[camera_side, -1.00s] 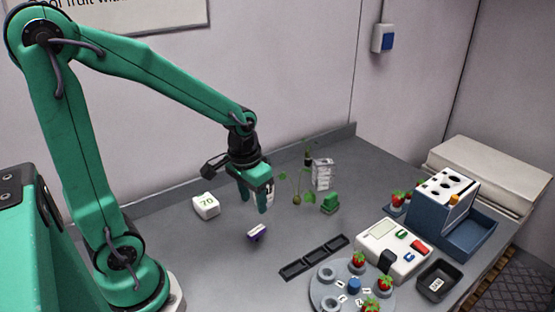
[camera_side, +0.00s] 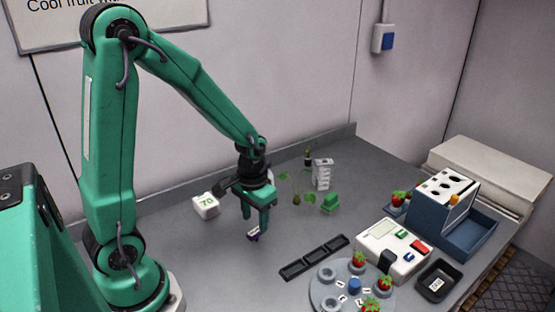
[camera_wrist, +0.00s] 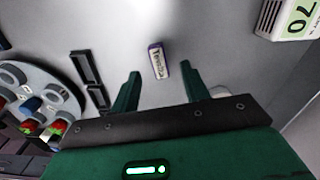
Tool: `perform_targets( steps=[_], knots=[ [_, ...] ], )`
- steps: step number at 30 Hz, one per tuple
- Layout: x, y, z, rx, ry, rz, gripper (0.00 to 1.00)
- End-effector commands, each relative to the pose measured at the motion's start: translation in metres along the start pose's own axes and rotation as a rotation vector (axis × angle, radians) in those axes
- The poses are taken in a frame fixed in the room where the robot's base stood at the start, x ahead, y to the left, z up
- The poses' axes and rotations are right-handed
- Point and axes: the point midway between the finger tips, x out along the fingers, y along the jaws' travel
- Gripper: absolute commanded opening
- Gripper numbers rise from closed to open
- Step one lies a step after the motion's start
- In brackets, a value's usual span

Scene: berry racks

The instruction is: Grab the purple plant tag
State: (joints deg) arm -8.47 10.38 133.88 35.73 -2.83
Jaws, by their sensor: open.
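The purple plant tag (camera_side: 253,236) is a small purple piece with a white lettered face, lying on the grey table. In the wrist view the tag (camera_wrist: 157,60) lies ahead of and between my two green fingers, a little nearer the right one. My gripper (camera_side: 256,222) is open and empty, pointing down close over the tag in the side view, where a finger hides part of it. The fingers also show in the wrist view (camera_wrist: 160,72). I cannot tell whether a fingertip touches the tag.
A white block marked 70 (camera_side: 206,206) stands left of my gripper. A black slotted tray (camera_side: 314,258) lies to the right, with a round grey carousel (camera_side: 320,291) holding strawberries in front of it.

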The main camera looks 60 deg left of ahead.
Motion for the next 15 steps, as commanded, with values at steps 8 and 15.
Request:
perform_targets(
  steps=[8,15],
  knots=[
    [0.004,0.0,0.0,0.0,-0.001,0.0,0.45],
    [0.017,0.001,0.0,0.0,-0.004,0.0,0.45]
  ],
)
